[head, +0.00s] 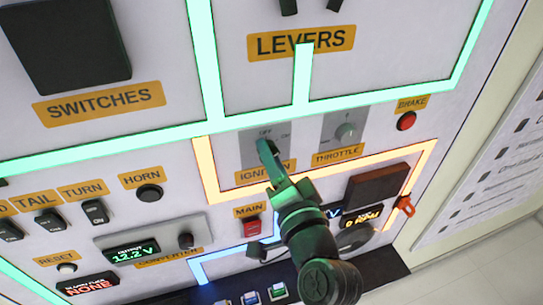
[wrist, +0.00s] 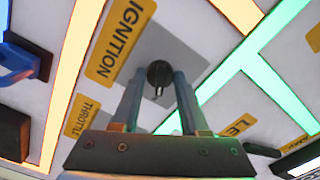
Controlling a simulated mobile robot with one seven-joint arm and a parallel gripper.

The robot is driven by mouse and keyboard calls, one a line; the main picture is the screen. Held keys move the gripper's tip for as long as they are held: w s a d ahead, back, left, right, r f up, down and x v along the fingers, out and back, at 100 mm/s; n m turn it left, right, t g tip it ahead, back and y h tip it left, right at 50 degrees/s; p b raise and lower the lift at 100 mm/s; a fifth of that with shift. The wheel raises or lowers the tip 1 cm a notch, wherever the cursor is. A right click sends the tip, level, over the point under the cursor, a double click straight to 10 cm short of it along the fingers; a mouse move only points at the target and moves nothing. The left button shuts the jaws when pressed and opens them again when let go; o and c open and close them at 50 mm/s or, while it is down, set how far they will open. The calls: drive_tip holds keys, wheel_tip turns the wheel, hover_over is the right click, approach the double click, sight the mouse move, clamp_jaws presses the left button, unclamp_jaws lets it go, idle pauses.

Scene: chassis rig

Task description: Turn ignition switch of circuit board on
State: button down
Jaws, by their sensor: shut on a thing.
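The ignition switch is a dark round knob (wrist: 159,72) on a grey plate (wrist: 185,50), beside the yellow IGNITION label (wrist: 120,38). My gripper (wrist: 157,86) has one finger on each side of the knob and is shut on it. In the head view my gripper (head: 267,152) reaches up from below to the grey ignition plate (head: 250,145) and hides the knob. OFF is printed at the top of the plate, with a smaller mark to its right. The knob's exact setting cannot be told.
The throttle knob (head: 345,131) and the red brake button (head: 406,121) are to the right. The red MAIN switch (head: 251,226) is below left, close to my arm. A dark box (head: 378,186) juts out at lower right. Glowing strips border the panel sections.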

drive_tip(key=shift+c, duration=2.1)
unclamp_jaws()
drive_tip(key=b+v, duration=0.5)
drive_tip(key=v, duration=0.8)
drive_tip(key=shift+b, duration=0.35)
